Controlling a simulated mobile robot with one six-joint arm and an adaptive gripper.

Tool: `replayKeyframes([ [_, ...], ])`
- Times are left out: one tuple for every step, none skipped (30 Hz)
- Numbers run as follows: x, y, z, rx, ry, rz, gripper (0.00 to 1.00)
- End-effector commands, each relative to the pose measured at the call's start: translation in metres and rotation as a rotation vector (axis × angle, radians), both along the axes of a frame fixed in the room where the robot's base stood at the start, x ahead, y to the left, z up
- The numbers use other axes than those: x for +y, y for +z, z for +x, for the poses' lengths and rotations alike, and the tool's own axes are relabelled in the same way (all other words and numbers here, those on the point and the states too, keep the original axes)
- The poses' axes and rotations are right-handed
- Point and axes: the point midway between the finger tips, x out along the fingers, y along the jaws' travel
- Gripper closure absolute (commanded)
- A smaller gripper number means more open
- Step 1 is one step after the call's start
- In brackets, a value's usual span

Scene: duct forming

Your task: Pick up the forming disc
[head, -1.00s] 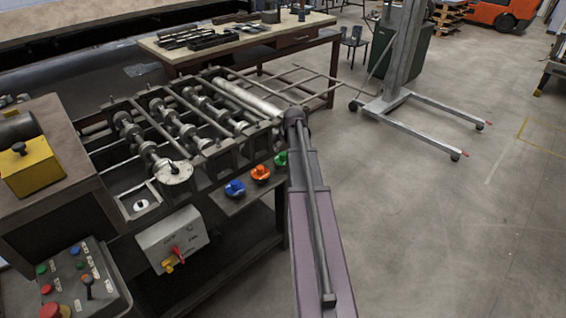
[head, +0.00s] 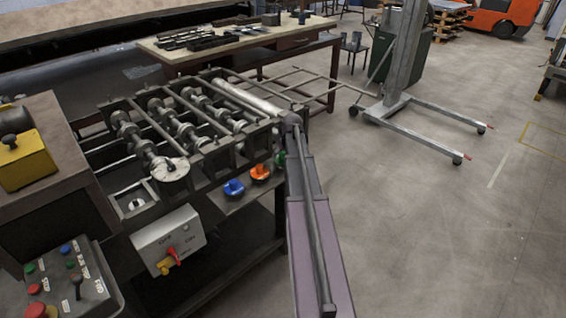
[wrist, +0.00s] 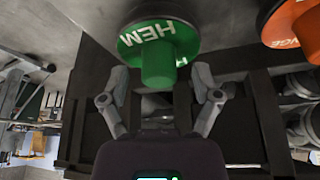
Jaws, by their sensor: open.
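A green forming disc with a knob and the word HEM (wrist: 160,38) fills the top middle of the wrist view. In the head view only a sliver of the green disc (head: 279,160) shows beside my arm. My gripper (wrist: 160,78) is open, its fingers to the left and right of the knob's end. I cannot tell if they touch it. An orange disc (head: 260,172) and a blue disc (head: 234,188) sit on the same shelf to the left. The orange one also shows at the wrist view's top right (wrist: 295,25). In the head view my gripper is hidden.
The roll-forming machine (head: 190,118) stands directly beside the shelf, with a pale disc (head: 170,169) at its front. A grey switch box (head: 168,240) hangs below. A lift stand (head: 403,60) is at the back right. The floor at right is open.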

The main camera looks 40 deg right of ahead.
Motion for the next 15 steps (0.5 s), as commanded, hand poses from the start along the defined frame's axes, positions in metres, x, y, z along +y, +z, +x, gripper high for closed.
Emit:
replayKeyframes([
  [0.0, 0.0001, 0.0, 0.0, 0.0, 0.0, 0.19],
  [0.0, 0.0001, 0.0, 0.0, 0.0, 0.0, 0.19],
  [0.0, 0.0001, 0.0, 0.0, 0.0, 0.0, 0.19],
  [0.0, 0.0001, 0.0, 0.0, 0.0, 0.0, 0.19],
  [0.0, 0.0001, 0.0, 0.0, 0.0, 0.0, 0.19],
  [0.0, 0.0001, 0.0, 0.0, 0.0, 0.0, 0.19],
  [0.0, 0.0001, 0.0, 0.0, 0.0, 0.0, 0.19],
  [0.0, 0.0001, 0.0, 0.0, 0.0, 0.0, 0.19],
  [0.0, 0.0001, 0.0, 0.0, 0.0, 0.0, 0.19],
  [0.0, 0.0001, -0.0001, 0.0, 0.0, 0.0, 0.19],
  [0.0, 0.0001, -0.0001, 0.0, 0.0, 0.0, 0.22],
  [0.0, 0.0001, -0.0001, 0.0, 0.0, 0.0, 0.34],
  [0.0, 0.0001, -0.0001, 0.0, 0.0, 0.0, 0.43],
  [0.0, 0.0001, -0.0001, 0.0, 0.0, 0.0, 0.52],
  [0.0, 0.0001, -0.0001, 0.0, 0.0, 0.0, 0.64],
])
